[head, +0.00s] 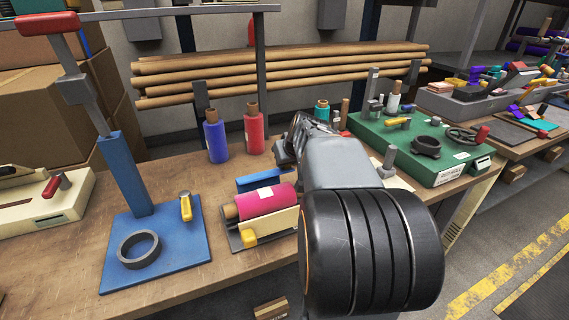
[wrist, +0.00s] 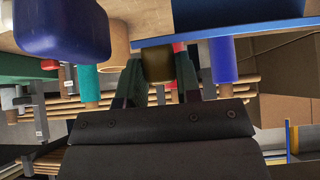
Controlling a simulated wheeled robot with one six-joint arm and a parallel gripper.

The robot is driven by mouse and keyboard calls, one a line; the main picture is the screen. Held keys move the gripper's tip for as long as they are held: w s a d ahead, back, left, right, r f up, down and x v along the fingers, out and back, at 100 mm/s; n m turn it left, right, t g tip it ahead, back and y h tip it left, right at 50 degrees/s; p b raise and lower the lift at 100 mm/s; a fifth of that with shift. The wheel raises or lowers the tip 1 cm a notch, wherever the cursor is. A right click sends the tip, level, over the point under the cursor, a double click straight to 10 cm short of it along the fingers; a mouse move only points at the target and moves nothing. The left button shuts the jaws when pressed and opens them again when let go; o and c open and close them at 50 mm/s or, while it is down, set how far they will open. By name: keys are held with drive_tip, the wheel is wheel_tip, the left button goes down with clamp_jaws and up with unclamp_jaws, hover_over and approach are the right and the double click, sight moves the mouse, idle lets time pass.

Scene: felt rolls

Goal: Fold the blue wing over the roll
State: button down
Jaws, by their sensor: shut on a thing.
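The magenta roll (head: 265,201) lies in a holder on the wooden bench, its brown core showing at the left end. The blue wing (head: 262,178) stands behind the roll's far side; its right part is hidden by my arm. A cream wing (head: 272,226) with a yellow tab (head: 249,239) stands along the near side. In the wrist view, the blue wing's edge (wrist: 250,30) crosses the top, with a dark yellow tab (wrist: 158,64) on it. My gripper (wrist: 156,78) is shut on this tab. In the head view my arm hides the fingertips.
A blue roll (head: 215,138) and a red roll (head: 253,133) stand upright behind the holder. A blue press stand (head: 175,250) with a dark ring (head: 139,247) is to the left. A green machine (head: 430,150) stands to the right. Brown tubes lie on a rack behind.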

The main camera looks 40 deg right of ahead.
drive_tip(key=c, duration=0.8)
unclamp_jaws()
drive_tip(key=p+v, duration=0.1)
drive_tip(key=v, duration=1.3)
drive_tip(key=shift+a, duration=0.1)
drive_tip(key=shift+c, duration=0.2)
